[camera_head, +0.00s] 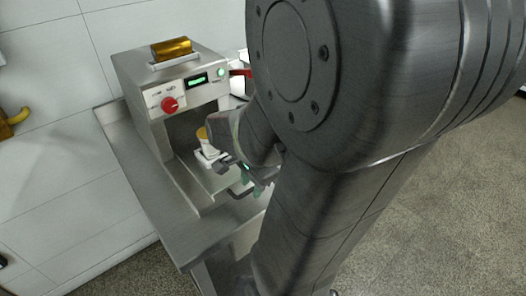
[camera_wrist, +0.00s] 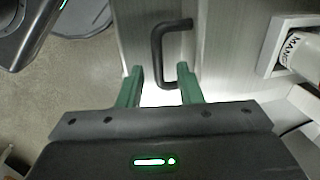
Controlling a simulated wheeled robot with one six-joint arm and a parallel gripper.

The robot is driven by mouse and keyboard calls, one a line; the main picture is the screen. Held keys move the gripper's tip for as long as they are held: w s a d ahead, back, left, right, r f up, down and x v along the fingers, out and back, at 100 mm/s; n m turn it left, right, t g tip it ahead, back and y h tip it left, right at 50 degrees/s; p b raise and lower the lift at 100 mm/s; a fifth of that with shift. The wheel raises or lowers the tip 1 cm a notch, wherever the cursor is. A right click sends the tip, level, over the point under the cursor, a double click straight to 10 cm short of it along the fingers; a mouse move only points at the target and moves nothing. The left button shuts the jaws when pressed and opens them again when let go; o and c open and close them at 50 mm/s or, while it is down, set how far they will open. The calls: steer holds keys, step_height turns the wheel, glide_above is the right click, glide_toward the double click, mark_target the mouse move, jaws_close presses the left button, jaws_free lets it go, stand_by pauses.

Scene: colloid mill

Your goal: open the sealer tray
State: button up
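The sealer (camera_head: 180,95) is a grey box machine with a red knob and a small green display. Its metal tray (camera_head: 196,178) shows at the lower opening and also in the wrist view (camera_wrist: 225,50). A black bar handle (camera_wrist: 158,50) stands on the tray's front; in the head view it (camera_head: 240,192) is partly hidden by my gripper. The gripper also shows in the head view (camera_head: 256,178).
A white cup with a yellow top (camera_head: 206,140) stands in a white square holder (camera_head: 210,157) on the tray; lettering shows on it in the wrist view (camera_wrist: 300,45). A gold roll (camera_head: 171,48) lies on top of the sealer. A steel table (camera_head: 150,185) supports the machine.

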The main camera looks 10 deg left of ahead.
step_height(320, 180, up, 14)
steer(key=s+d+p, duration=0.1)
steer(key=d+p, duration=0.1)
steer(key=shift+s+f, duration=0.2)
steer(key=shift+s, duration=0.05)
steer(key=f, duration=0.4)
steer(key=w+a+f+b, duration=0.1)
steer(key=f, duration=0.4)
steer(key=a+f+b, duration=0.1)
steer(key=f, duration=0.3)
steer(key=shift+w+f, duration=0.25)
steer(key=shift+f, duration=0.1)
steer(key=shift+w+a, duration=0.1)
steer(key=shift+r, duration=0.1)
